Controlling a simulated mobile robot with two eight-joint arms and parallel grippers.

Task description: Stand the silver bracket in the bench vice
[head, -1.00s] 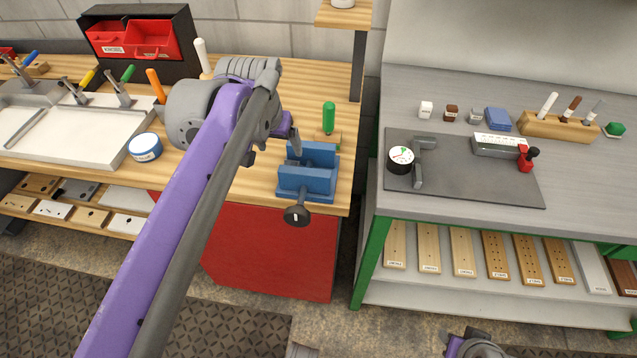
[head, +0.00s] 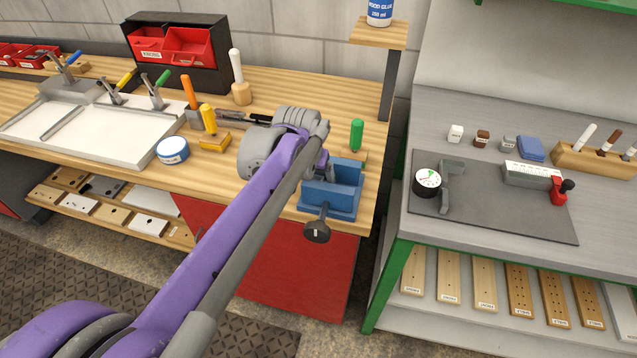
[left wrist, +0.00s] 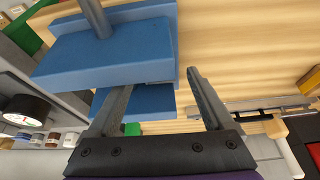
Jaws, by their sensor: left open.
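The blue bench vice (head: 332,197) stands at the right end of the wooden bench, its dark screw handle facing the front. It fills the upper left of the left wrist view (left wrist: 110,52). My left gripper (head: 326,160) is at the vice's upper left side, partly covering it. Its fingers (left wrist: 160,82) are apart, with nothing visible between them; one finger overlaps the vice's lower jaw in the picture. A thin grey strip shows at the vice jaw, and I cannot tell whether it is the silver bracket or a jaw plate. My right gripper is out of view.
A green-handled tool (head: 357,135) stands just behind the vice. A yellow-handled tool (head: 210,125), a blue-and-white tin (head: 172,150) and a white tray (head: 75,135) are further left. A grey bench (head: 490,275) with a gauge (head: 427,182) is on the right, across a gap.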

